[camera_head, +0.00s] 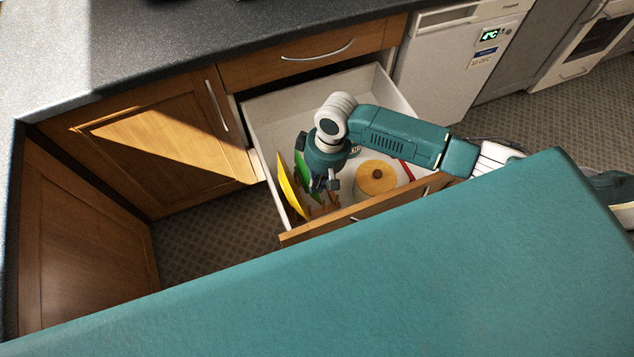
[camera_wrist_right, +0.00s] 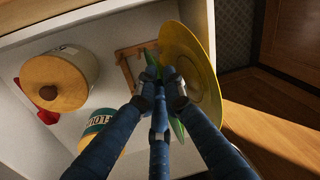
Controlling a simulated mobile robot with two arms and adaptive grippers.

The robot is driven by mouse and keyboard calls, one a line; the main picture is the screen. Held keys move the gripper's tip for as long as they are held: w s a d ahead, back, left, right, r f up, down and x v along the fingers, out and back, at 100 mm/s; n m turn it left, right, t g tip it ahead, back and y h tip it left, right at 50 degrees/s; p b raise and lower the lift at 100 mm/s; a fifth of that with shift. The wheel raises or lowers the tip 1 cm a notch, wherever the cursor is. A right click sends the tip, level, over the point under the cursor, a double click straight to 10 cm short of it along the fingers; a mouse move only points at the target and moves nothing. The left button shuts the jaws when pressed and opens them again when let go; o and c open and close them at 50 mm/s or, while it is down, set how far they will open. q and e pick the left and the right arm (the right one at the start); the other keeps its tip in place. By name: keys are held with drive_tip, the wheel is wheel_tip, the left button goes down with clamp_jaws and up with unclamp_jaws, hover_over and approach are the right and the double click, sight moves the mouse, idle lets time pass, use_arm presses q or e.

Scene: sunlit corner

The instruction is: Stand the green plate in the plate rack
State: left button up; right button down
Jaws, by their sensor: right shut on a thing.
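The green plate (camera_head: 303,170) is on edge inside the open drawer, beside the yellow plate. My right gripper (camera_head: 325,184) is over it, pointing down. In the right wrist view the fingers (camera_wrist_right: 163,78) are shut on the green plate (camera_wrist_right: 178,129), which shows nearly edge-on as a thin green strip and is largely hidden by them. The wooden plate rack (camera_head: 324,208) lies low in the drawer; part of it shows beside the fingers in the wrist view (camera_wrist_right: 126,66). Whether the green plate touches the rack cannot be told. My left gripper is not in view.
The yellow plate (camera_head: 288,184) stands upright close to the green one. A round canister with a wooden lid (camera_head: 376,178), a flour tin (camera_wrist_right: 102,128) and a red item (camera_wrist_right: 40,112) are in the drawer. The drawer's white walls (camera_head: 262,122) surround the arm's end.

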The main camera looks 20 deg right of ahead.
drive_tip(key=shift+f+b, duration=0.75)
drive_tip(key=shift+f, duration=1.55)
drive_tip(key=c, duration=1.8)
unclamp_jaws()
wheel_tip(320, 180, up, 12)
drive_tip(key=d, duration=0.2)
